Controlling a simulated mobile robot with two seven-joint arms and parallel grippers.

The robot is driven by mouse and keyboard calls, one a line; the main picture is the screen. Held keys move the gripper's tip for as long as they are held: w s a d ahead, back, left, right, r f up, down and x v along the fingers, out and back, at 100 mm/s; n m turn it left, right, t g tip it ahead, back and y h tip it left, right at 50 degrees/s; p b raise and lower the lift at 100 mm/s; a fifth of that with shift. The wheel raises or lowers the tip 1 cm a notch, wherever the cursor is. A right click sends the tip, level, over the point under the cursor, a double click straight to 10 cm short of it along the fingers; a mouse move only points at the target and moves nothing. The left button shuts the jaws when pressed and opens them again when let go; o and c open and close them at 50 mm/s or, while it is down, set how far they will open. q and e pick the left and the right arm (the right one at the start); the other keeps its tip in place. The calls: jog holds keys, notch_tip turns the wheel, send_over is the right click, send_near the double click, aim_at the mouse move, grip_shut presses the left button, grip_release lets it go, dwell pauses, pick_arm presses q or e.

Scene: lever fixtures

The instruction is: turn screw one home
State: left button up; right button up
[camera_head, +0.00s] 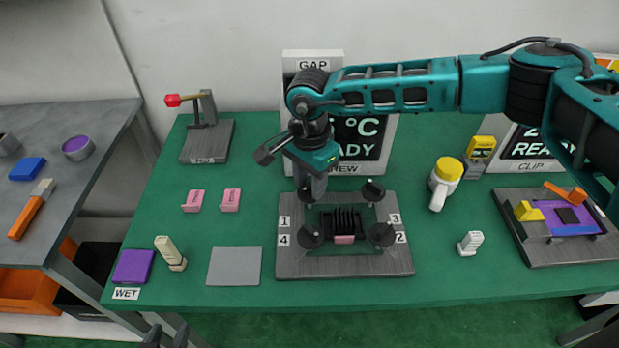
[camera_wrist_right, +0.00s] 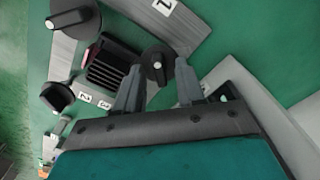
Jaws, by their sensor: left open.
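The dark grey fixture plate (camera_head: 290,265) lies mid-table, with a black finned block (camera_head: 343,220) at its centre. Black screw knobs stand at its corners by labels 1 to 4. The knob by label 1 (camera_head: 304,195) is partly hidden by my right gripper (camera_head: 312,195), which points down over it. In the right wrist view, a knob (camera_wrist_right: 158,64) shows between the spread fingertips of my right gripper (camera_wrist_right: 158,72); contact cannot be told. The knobs by labels 3 (camera_head: 373,190), 4 (camera_head: 311,235) and 2 (camera_head: 382,235) stand free. My left gripper (camera_head: 166,336) is open and empty at the bottom edge.
A GAP display (camera_head: 370,140) stands behind the plate. A lever stand (camera_head: 207,135), two pink pieces (camera_head: 211,200) and a grey pad (camera_head: 234,266) are to the left. A yellow-topped white object (camera_head: 445,183) and a clip fixture (camera_head: 560,225) are to the right.

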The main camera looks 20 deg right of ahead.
grip_shut()
